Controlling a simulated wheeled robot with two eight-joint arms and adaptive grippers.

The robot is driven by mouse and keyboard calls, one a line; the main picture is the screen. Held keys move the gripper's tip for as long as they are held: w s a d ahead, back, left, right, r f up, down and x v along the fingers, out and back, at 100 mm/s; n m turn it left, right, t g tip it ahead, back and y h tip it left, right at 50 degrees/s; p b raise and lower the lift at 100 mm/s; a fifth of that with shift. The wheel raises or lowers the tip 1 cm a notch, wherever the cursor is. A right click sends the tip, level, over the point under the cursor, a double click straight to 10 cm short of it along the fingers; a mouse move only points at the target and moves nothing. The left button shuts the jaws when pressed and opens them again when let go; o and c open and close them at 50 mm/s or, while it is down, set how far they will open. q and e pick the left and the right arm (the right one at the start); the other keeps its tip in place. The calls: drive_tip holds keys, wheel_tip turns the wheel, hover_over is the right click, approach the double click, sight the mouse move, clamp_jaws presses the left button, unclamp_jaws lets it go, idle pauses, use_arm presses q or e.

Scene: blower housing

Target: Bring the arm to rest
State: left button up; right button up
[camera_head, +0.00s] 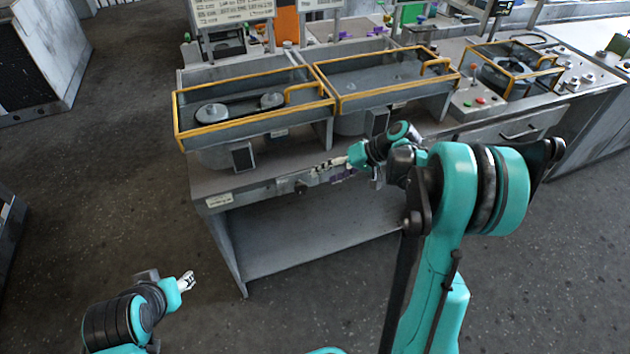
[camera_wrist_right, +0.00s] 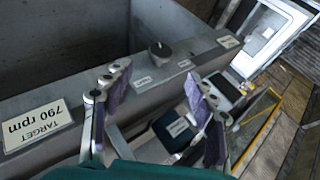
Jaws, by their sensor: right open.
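My right gripper (camera_head: 332,168) is at the front edge of the grey workbench (camera_head: 262,188), near its middle. In the right wrist view the two purple-padded fingers of this gripper (camera_wrist_right: 158,80) stand apart with nothing held between them. A dark round knob (camera_wrist_right: 160,50) on the bench front lies beyond the fingertips, apart from them. The knob also shows in the head view (camera_head: 300,187), left of the right gripper. My left gripper (camera_head: 187,282) is low at the left, over the floor and clear of the bench; its finger opening is too small to judge.
Two yellow-framed guarded bays (camera_head: 180,120) (camera_head: 345,103) stand on the bench, with a smaller guarded unit (camera_head: 510,85) at the right. A "TARGET 790 rpm" label (camera_wrist_right: 38,127) is on the bench front. A shelf (camera_head: 290,240) lies below. Floor (camera_head: 100,180) is open at the left.

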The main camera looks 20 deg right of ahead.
drive_tip(key=shift+v, duration=1.15)
drive_tip(key=s+a+r+t+h, duration=0.1)
drive_tip(key=s+a+h, duration=0.3)
drive_tip(key=s, duration=0.6)
drive_tip(key=s+a+r+n+t+h, duration=0.1)
drive_tip(key=s+a+r+h, duration=0.2)
drive_tip(key=s, duration=0.8)
drive_tip(key=shift+s+a+t+h, duration=0.35)
drive_tip(key=shift+a+h, duration=0.15)
drive_tip(key=shift+a, duration=0.2)
drive_tip(key=shift+c, duration=0.2)
